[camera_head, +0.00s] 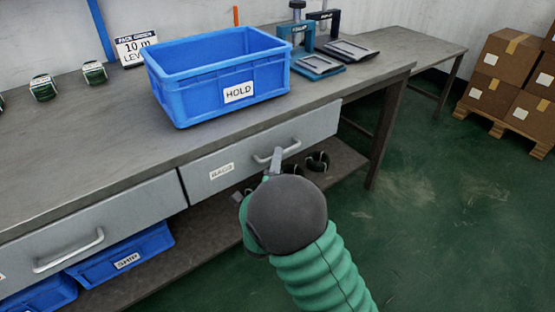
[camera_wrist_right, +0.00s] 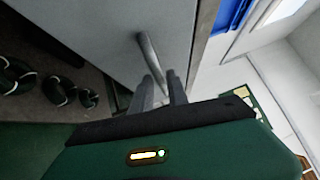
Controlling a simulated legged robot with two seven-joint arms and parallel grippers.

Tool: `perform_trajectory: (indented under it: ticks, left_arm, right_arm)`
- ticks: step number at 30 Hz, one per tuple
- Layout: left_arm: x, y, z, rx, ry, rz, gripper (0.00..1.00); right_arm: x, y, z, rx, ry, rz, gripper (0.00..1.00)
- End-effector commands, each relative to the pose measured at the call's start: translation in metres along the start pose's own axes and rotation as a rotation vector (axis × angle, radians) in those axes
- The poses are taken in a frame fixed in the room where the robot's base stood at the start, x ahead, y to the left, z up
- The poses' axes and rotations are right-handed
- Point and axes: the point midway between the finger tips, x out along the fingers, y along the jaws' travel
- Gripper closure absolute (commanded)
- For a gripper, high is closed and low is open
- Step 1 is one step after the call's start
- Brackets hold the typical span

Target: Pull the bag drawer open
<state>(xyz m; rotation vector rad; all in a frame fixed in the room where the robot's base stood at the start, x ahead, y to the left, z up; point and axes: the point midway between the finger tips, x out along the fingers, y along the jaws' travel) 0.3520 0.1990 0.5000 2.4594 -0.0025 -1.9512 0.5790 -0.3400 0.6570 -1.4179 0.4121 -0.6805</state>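A grey drawer (camera_head: 225,155) with a small blurred label and a metal bar handle (camera_head: 290,150) is under the bench at centre. Its front looks flush with the bench. My right gripper (camera_head: 276,160) is at this handle, coming from the front right. In the right wrist view my right gripper (camera_wrist_right: 161,85) has one finger on each side of the handle (camera_wrist_right: 151,55). Whether the fingers press on the bar is too small to tell. My left gripper is not in view.
A second grey drawer (camera_head: 80,240) with a handle is at the left. A blue HOLD bin (camera_head: 190,95) stands on the bench (camera_head: 330,95) above the drawers. Blue bins (camera_head: 120,258) and dark coiled items (camera_head: 317,161) are on the lower shelf. Green floor (camera_head: 450,230) is clear at the right.

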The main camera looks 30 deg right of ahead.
Motion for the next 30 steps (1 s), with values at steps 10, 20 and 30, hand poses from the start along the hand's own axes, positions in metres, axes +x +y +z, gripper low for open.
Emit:
perform_trajectory:
  ticks: [10,20,30]
  left_arm:
    - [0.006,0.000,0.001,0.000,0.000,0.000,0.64]
    - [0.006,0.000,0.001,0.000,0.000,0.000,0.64]
    - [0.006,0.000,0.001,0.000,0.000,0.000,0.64]
  right_arm:
    - [0.020,0.000,0.000,0.000,-0.001,0.001,0.80]
    - [0.019,0.000,0.001,0.000,-0.002,0.002,1.00]
    - [0.019,0.002,0.001,-0.001,-0.002,0.005,1.00]
